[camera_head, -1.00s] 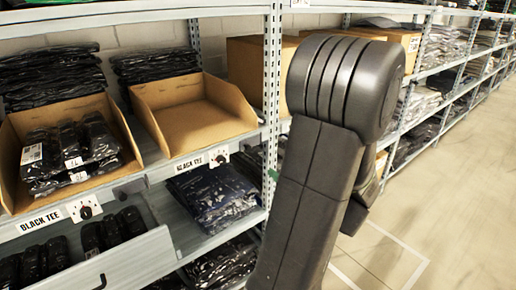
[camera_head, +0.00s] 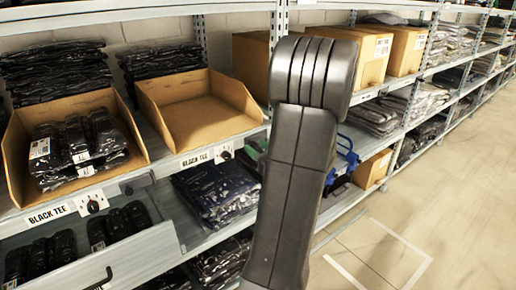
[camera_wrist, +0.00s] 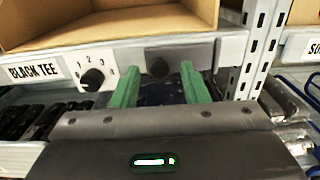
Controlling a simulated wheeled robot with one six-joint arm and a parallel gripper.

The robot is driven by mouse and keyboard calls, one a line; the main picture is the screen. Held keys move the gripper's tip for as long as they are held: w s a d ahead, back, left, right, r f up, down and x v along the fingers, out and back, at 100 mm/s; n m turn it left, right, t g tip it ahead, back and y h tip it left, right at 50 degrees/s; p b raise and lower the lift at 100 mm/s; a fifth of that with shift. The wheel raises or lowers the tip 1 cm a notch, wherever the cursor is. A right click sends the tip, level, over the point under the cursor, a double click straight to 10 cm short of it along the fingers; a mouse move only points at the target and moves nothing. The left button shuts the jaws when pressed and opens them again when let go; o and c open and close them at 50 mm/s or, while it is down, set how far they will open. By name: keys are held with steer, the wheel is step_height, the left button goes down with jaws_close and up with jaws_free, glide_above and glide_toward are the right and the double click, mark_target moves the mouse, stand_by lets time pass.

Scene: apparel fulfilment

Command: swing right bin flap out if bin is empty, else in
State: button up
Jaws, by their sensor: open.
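The right cardboard bin (camera_head: 200,118) stands on the shelf above a BLACK TEE label (camera_head: 195,160); its visible floor is bare and I see nothing in it. In the wrist view the front of this bin (camera_wrist: 110,36) is at the top. Below it are a numbered dial (camera_wrist: 92,79) and, right of that, a grey plate (camera_wrist: 190,52), likely the flap, with a dark round knob (camera_wrist: 159,68). My gripper (camera_wrist: 160,72) is open, its two green fingers either side of the knob; contact is unclear. In the head view my arm hides most of the gripper and the plate.
The left bin (camera_head: 133,160) holds several black bagged garments. An open drawer (camera_head: 150,245) with dark packs juts out below it. A shelf upright (camera_wrist: 255,45) stands close right of the plate. Blue wire-like bars (camera_head: 347,155) show behind my arm. The floor (camera_head: 445,215) at right is clear.

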jaws_close()
